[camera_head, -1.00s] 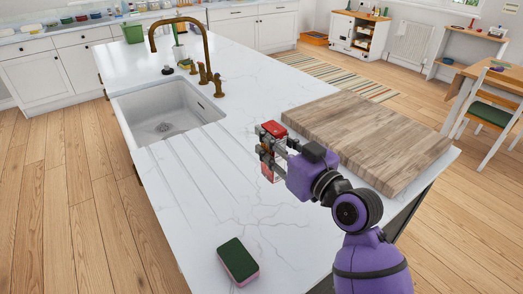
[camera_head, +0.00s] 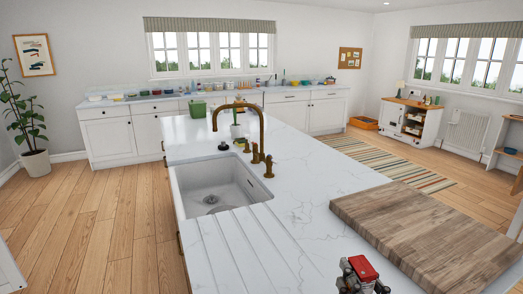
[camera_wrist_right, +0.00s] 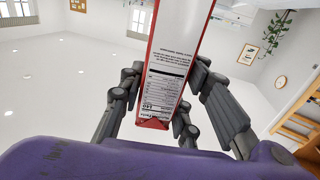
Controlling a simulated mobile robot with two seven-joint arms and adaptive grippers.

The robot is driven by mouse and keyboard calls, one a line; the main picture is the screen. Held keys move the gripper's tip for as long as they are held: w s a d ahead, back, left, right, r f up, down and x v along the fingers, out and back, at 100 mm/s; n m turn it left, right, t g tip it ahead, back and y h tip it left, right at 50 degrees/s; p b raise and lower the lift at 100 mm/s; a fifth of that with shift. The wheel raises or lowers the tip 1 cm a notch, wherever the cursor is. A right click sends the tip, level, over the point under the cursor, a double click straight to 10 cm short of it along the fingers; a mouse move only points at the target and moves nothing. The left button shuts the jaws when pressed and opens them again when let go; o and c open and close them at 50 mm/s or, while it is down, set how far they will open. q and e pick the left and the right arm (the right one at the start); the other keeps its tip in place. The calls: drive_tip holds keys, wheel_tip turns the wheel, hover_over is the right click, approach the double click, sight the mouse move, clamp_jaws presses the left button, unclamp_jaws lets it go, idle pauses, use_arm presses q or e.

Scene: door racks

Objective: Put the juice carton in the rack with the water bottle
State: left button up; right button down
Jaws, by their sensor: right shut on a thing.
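The juice carton (camera_head: 362,268), with a red top, shows at the bottom edge of the head view, over the near part of the counter. My right gripper (camera_head: 360,284) is shut on it. In the right wrist view the carton (camera_wrist_right: 174,60), white with red edges and a printed label, stands between the dark fingers of the right gripper (camera_wrist_right: 166,88). The lower part of the carton is cut off in the head view. My left gripper is not in view. Neither the water bottle nor a rack can be made out.
The white counter (camera_head: 300,190) holds a sink (camera_head: 214,186), a brass tap (camera_head: 262,140) and a wooden board (camera_head: 425,228) right of the carton. A white panel edge (camera_head: 9,268) shows at the lower left. Wooden floor (camera_head: 110,215) left of the counter is clear.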

drive_tip(key=s+a+f+m+h+p, duration=0.1)
drive_tip(key=s+a+f+m+h, duration=0.1)
drive_tip(key=s+a+f+h, duration=0.1)
drive_tip(key=s+f, duration=0.1)
drive_tip(key=s, duration=0.1)
drive_tip(key=shift+s, duration=0.4)
drive_tip(key=shift+f, duration=0.1)
